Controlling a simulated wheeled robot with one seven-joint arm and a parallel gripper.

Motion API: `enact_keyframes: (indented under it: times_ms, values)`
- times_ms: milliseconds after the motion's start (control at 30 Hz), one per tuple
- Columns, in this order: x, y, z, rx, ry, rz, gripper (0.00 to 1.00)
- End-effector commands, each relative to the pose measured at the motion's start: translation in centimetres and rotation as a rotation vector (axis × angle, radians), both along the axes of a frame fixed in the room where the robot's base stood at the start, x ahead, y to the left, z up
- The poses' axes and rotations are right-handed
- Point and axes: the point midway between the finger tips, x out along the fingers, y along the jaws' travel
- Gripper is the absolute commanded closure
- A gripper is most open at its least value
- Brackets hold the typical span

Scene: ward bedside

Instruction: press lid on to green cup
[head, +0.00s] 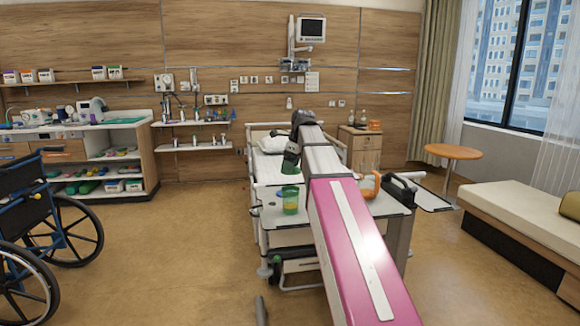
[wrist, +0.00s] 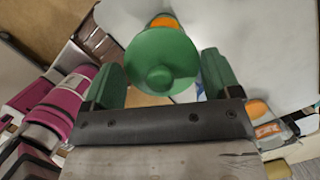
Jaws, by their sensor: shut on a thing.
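The green lid (wrist: 160,58) is round with a knob on top. It is between the two green fingers of my gripper (wrist: 163,80) in the wrist view, and the gripper is shut on it. The green cup (head: 290,202) stands upright on the overbed table, with something yellow-orange showing in it. In the head view my gripper (head: 290,165) is above the cup, with a gap between them. In the wrist view part of the cup with its orange inside (wrist: 165,20) shows past the lid's far edge; the lid hides the rest.
The overbed table (head: 270,217) has a small item left of the cup. An orange jug (head: 370,184) and a dark-handled case (head: 400,190) are at the right. My arm hides the table's middle. A wheelchair (head: 60,225) stands at far left.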

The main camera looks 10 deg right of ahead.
Motion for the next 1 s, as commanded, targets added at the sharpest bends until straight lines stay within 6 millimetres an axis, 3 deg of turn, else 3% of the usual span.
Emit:
enact_keyframes:
  times_ms: [800, 1000]
  values:
    - [0.0, 0.0, -5.7, 0.000, 0.000, 0.002, 0.39]
    - [0.0, 0.0, -6.3, 0.000, 0.000, 0.002, 0.39]
